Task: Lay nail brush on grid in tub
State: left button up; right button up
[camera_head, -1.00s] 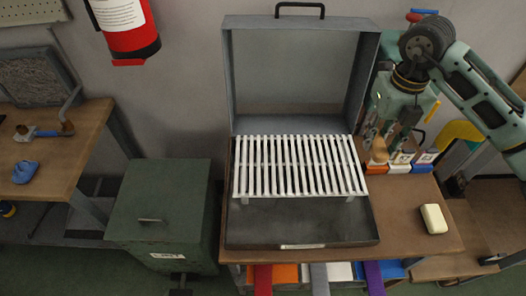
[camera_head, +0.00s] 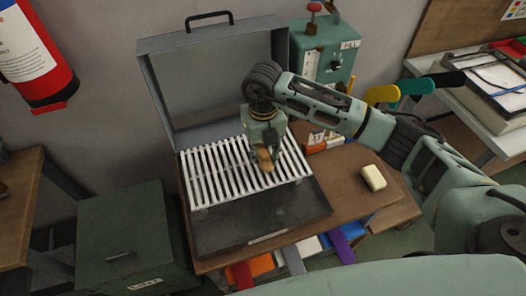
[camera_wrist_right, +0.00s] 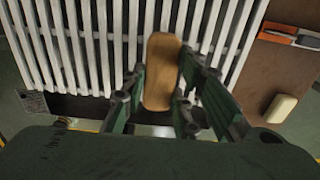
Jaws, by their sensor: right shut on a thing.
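The nail brush (camera_head: 264,159) shows as a brown wooden oblong, held by my right gripper (camera_head: 266,152) over the right part of the white slatted grid (camera_head: 215,174). In the right wrist view the brush (camera_wrist_right: 162,70) stands between the two green fingers (camera_wrist_right: 163,92), with the slats of the grid (camera_wrist_right: 95,50) behind it. I cannot tell whether the brush touches the slats. The grid lies in the open grey tub (camera_head: 205,238), whose lid stands up at the back. The bristles are hidden. My left gripper is not in view.
A pale soap-like block (camera_head: 373,178) lies on the brown table right of the tub. Small orange and white boxes (camera_head: 318,141) stand behind it. A green cabinet (camera_head: 133,238) stands at the left. A green machine (camera_head: 325,50) stands behind the table.

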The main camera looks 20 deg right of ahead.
jog(key=shift+f, duration=0.8)
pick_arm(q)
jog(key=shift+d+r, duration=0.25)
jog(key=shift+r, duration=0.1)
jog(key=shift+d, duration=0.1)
pick_arm(e)
jog(key=shift+f, duration=0.1)
jog(key=shift+f, duration=0.15)
jog(key=o, duration=1.1)
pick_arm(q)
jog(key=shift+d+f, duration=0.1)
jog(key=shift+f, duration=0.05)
